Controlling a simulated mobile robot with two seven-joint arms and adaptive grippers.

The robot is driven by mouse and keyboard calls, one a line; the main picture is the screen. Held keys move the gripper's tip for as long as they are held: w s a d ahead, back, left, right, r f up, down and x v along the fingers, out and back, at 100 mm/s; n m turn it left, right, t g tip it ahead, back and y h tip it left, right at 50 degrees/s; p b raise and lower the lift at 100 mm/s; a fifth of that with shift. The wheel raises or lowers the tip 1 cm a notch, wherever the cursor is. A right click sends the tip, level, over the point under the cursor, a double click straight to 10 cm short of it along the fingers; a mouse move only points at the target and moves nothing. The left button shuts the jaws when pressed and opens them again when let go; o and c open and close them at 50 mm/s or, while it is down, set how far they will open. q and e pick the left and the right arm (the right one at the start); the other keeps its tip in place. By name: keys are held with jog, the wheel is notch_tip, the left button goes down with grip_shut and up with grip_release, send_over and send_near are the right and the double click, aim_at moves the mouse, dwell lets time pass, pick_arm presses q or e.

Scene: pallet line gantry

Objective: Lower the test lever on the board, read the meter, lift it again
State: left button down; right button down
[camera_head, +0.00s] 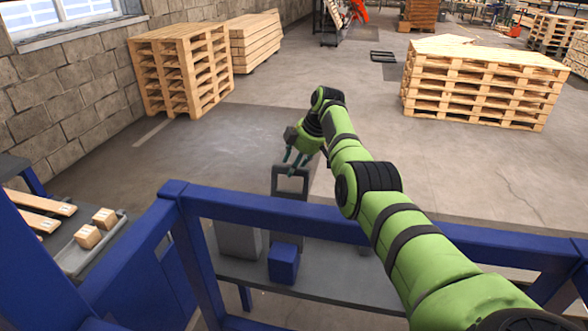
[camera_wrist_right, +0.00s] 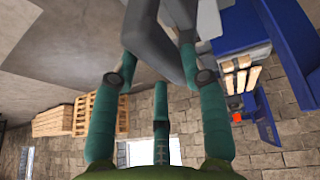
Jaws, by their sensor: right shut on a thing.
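A grey, frame-like handle with an opening in it (camera_head: 290,184) stands just beyond the blue rail; I take it to be the test lever. My right gripper (camera_head: 296,161) is at its top edge, with its green fingers pointing down. In the right wrist view the fingers (camera_wrist_right: 158,50) are closed about a grey bar (camera_wrist_right: 148,38) of this handle. The board and the meter face cannot be made out in either view. My left gripper is not in view.
A blue rail frame (camera_head: 265,213) crosses in front, under my right arm. Behind it, a grey shelf (camera_head: 335,280) carries a grey box (camera_head: 238,240) and a blue box (camera_head: 283,263). Pallet stacks (camera_head: 480,85) stand farther back. A tray (camera_head: 80,257) with small cartons is at left.

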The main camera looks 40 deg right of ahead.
jog(key=shift+s+f, duration=0.2)
jog(key=shift+f, duration=0.3)
jog(key=c, duration=1.1)
grip_release()
jog(key=o, duration=0.3)
jog(key=shift+w+d+f, duration=0.1)
jog(key=shift+w, duration=0.2)
jog(key=v, duration=1.2)
jog(key=shift+w+d, duration=0.1)
jog(key=shift+w, duration=0.05)
